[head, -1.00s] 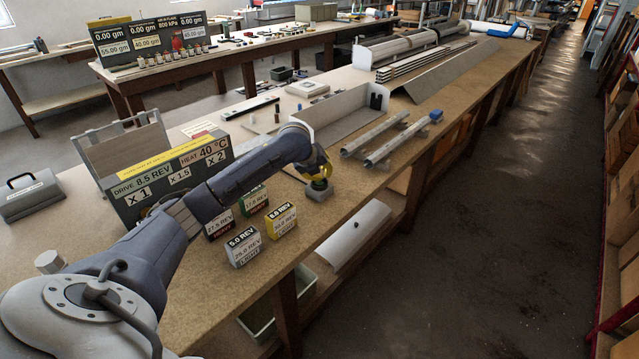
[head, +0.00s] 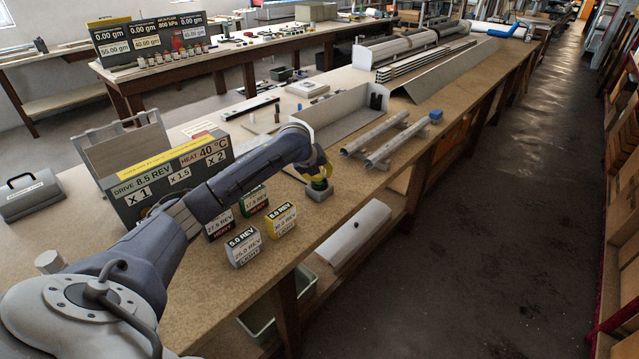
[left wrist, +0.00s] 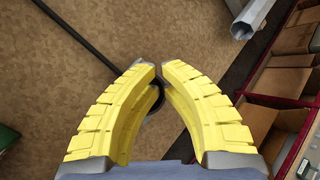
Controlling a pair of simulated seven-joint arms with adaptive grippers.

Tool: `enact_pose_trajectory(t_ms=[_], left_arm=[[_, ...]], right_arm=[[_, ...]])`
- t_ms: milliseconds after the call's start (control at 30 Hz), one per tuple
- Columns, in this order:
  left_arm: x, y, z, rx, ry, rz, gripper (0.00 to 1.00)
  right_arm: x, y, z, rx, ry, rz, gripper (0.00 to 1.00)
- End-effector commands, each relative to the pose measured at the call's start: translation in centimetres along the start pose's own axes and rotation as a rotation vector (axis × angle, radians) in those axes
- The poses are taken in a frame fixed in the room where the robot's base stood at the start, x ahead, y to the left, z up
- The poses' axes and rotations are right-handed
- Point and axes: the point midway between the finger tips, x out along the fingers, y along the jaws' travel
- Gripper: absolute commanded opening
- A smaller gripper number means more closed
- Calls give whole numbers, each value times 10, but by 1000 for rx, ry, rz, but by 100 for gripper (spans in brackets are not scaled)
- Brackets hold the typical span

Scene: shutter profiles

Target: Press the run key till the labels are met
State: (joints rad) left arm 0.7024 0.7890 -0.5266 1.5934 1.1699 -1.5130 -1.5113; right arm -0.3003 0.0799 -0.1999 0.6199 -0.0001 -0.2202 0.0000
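My left gripper (head: 320,182) points down over a small grey block (head: 320,194) near the bench's front edge. A bit of green shows between block and fingertips; the key itself is mostly hidden, and I cannot tell whether it is pressed. In the left wrist view the yellow fingers (left wrist: 155,72) have their tips together, with a dark round part behind them. The drive panel (head: 170,178) reads DRIVE 8.5 REV and HEAT 40 °C. My right gripper is not in view.
Two grey profiles (head: 376,134) lie on supports right of the gripper, near a blue block (head: 436,116). A grey channel-shaped tray (head: 345,122) lies behind. A black cable (left wrist: 85,35) crosses the bench. Open floor lies to the right.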

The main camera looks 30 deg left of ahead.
Motion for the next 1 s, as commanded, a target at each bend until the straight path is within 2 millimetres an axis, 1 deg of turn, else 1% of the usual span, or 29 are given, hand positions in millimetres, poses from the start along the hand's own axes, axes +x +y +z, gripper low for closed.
enact_pose_trajectory(t_ms=[467, 1000], left_arm=[[0, 0, 0, 0, 0, 0, 0], [8, 4, -4, 0, 1, 1, 0]], right_arm=[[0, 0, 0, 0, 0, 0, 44], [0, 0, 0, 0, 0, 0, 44]])
